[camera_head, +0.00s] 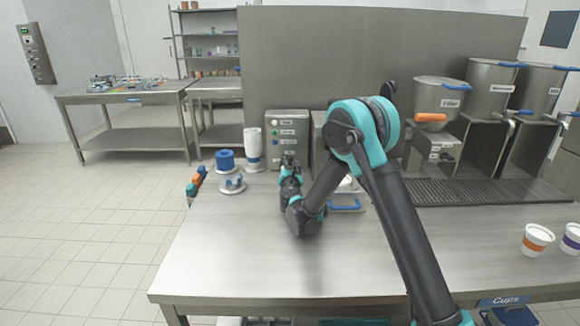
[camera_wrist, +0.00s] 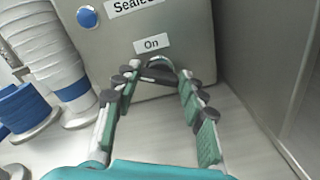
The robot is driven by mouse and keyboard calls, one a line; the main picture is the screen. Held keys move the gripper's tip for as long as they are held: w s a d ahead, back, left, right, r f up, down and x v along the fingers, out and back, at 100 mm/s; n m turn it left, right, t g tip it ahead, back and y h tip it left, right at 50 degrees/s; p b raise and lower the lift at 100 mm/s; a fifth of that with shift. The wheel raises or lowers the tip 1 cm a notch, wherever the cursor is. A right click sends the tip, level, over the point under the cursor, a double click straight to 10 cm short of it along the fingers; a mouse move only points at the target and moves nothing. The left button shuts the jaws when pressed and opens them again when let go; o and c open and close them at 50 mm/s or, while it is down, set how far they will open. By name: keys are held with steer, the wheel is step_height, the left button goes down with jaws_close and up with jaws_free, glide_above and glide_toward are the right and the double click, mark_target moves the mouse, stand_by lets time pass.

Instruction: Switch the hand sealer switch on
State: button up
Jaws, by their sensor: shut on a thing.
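The hand sealer box (camera_head: 287,130) is a grey metal box with labels and coloured buttons at the back of the table. In the wrist view, its front (camera_wrist: 180,28) shows a partly cut-off "Sealer" label and an "On" label (camera_wrist: 152,43). Just below "On" is the switch (camera_wrist: 160,66), a rounded metal part with a dark piece between my fingertips. My gripper (camera_wrist: 158,76) is shut on the switch, one finger on each side. In the head view my gripper (camera_head: 290,162) is at the box's lower front. The switch is hidden there, and its exact position is unclear.
A white cup stack (camera_head: 252,146) and a blue roll (camera_head: 225,160) stand left of the box. A metal panel (camera_wrist: 262,60) rises close on the right in the wrist view. Cups (camera_head: 537,238) stand at the table's right. The front left of the table (camera_head: 225,255) is clear.

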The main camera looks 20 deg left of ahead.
stand_by(0.3)
steer(key=o, duration=1.2)
steer(key=shift+c, duration=0.2)
steer(key=shift+s, duration=0.1)
steer(key=v, duration=1.2)
